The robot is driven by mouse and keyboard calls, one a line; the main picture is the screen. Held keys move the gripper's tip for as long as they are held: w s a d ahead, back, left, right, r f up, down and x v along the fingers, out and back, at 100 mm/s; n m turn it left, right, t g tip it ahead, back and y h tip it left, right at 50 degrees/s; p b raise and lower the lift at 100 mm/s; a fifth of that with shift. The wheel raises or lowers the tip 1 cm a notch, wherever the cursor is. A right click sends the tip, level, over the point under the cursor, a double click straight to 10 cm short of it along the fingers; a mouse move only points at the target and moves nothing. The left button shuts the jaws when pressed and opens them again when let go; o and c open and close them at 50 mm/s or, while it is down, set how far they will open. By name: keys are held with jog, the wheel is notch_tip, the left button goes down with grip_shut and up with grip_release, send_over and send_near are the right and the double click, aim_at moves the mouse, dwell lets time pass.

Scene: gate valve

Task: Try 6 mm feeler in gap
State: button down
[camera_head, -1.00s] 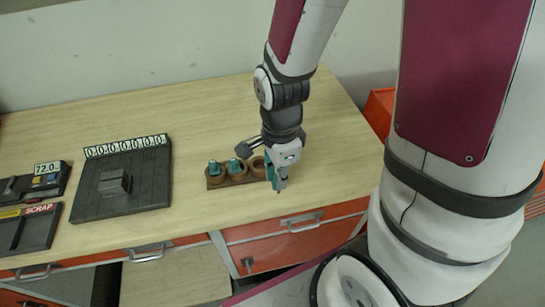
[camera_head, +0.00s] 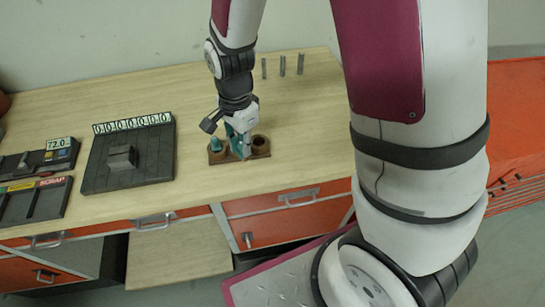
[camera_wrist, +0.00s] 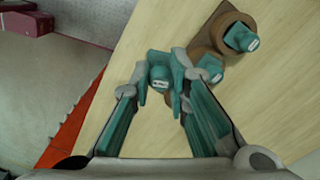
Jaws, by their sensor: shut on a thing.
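My gripper (camera_head: 241,143) is shut on a teal feeler handle with a small white label, over the front of the brown holder. The held feeler (camera_wrist: 160,77) shows between my fingertips in the wrist view; its label is too small to read surely. The brown holder (camera_head: 217,159) has a teal feeler (camera_head: 216,145) in its left cup and an open, empty right cup (camera_head: 260,143). My gripper hides most of its middle. The wrist view shows two teal feelers (camera_wrist: 241,39) (camera_wrist: 209,68) in cups. A dark ribbed plate with a raised block (camera_head: 121,157) lies to the left; any gap is not clear.
A counter strip of zeros (camera_head: 133,122) stands behind the dark plate. A unit reading 72.0 (camera_head: 60,143) and a SCRAP tray (camera_head: 35,203) lie at far left. Three grey pins (camera_head: 282,66) stand at the back right. Bare wood separates plate and holder.

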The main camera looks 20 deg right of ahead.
jog(key=w+a+r+n+b, duration=0.2)
jog(key=w+a+n+b, duration=0.2)
jog(key=w+a+n, duration=0.75)
jog(key=w+a+r+n+b, duration=0.1)
jog(key=w+a+r+b, duration=0.1)
jog(key=a, duration=0.8)
jog(key=w+a+r+n+b, duration=0.1)
jog(key=w+a+r+n, duration=0.15)
jog(key=a, duration=0.75)
jog(key=shift+m, duration=0.5)
jog(key=shift+s+d+f+b, duration=0.15)
jog(key=shift+f+b, duration=0.3)
jog(key=shift+f, duration=0.9)
jog(key=shift+s+d+f+b, duration=0.1)
jog(key=shift+f+b, duration=0.3)
jog(key=shift+f, duration=0.9)
jog(key=shift+f+p, duration=0.3)
jog(key=shift+p, duration=0.05)
jog(key=shift+r+p, duration=0.2)
jog(key=shift+p, duration=0.2)
dwell(0.9)
